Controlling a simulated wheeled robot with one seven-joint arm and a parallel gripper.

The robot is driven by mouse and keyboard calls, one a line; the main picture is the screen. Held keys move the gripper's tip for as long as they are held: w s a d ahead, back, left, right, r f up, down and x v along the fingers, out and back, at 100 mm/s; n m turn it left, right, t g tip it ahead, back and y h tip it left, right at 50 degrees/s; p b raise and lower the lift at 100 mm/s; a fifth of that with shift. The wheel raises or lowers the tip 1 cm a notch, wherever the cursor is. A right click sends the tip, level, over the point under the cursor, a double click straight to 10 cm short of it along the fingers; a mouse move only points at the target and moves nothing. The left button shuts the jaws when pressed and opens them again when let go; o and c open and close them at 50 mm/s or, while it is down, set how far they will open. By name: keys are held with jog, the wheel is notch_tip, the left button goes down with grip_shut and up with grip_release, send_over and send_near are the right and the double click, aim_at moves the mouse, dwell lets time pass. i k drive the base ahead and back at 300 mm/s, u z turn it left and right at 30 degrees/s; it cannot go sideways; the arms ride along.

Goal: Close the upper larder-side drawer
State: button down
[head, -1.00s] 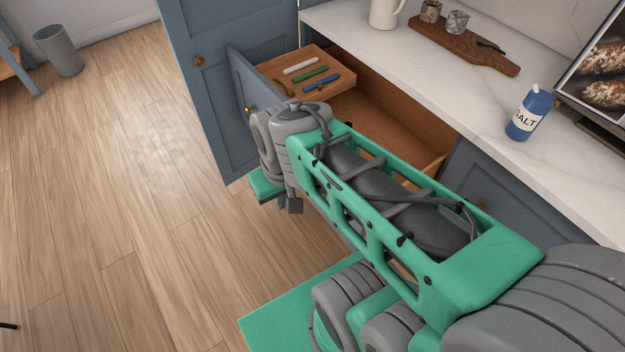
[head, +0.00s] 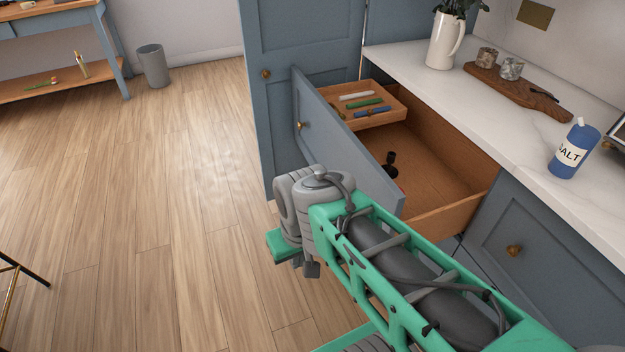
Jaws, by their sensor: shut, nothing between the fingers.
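The upper larder-side drawer (head: 347,148) stands pulled well out from under the worktop, beside the tall blue larder unit (head: 308,60). Its blue front has a brass knob (head: 299,125). Inside are a small wooden tray (head: 397,113) with white, green and blue items, and a black object (head: 390,160) deeper in the drawer. My green and grey arm crosses in front of the drawer's near end and hides part of its front. I see no gripper fingers; whether the arm touches the drawer front I cannot tell.
A white worktop (head: 470,105) above the drawer holds a white jug (head: 445,42), a wooden board (head: 515,92) and a blue salt bottle (head: 574,150). A closed cabinet front (head: 535,225) is at right. The wooden floor (head: 160,200) at left is clear up to a grey bin (head: 153,67).

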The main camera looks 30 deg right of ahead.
aim_at(444, 177)
jog(key=u, duration=0.5)
jog(key=i, duration=1.45)
jog(key=z, duration=0.35)
